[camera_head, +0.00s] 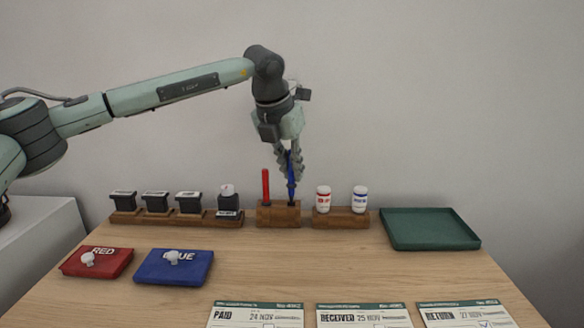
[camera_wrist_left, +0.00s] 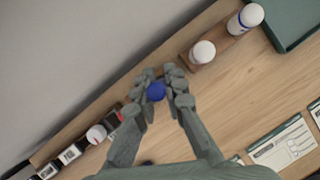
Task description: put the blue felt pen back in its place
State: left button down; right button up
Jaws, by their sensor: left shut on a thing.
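The blue felt pen (camera_head: 291,186) is upright at the right side of the wooden pen block (camera_head: 278,216). Its lower end meets the top of the block; how deep it sits cannot be told. My left gripper (camera_head: 290,172) is above the block, pointing down, shut on the pen's upper part. In the left wrist view the pen's round blue end (camera_wrist_left: 156,91) shows between the fingertips (camera_wrist_left: 160,95). A red felt pen (camera_head: 266,185) stands upright in the block's left side. My right gripper is not in view.
A stamp rack (camera_head: 190,219) stands left of the block, and a rack with two white bottles (camera_head: 341,217) stands close to its right. A green tray (camera_head: 430,242) is farther right. Red (camera_head: 97,262) and blue (camera_head: 174,267) pads and several printed cards (camera_head: 256,316) lie in front.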

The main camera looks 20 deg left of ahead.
pick_arm(q)
jog(key=shift+f+b, duration=1.35)
jog(key=shift+f, duration=0.45)
jog(key=shift+f, duration=0.2)
jog(key=c, duration=1.8)
grip_release()
jog(key=shift+r, duration=0.1)
jog(key=shift+p+v, duration=0.7)
jog(key=shift+v, duration=1.9)
jog(key=o, duration=0.6)
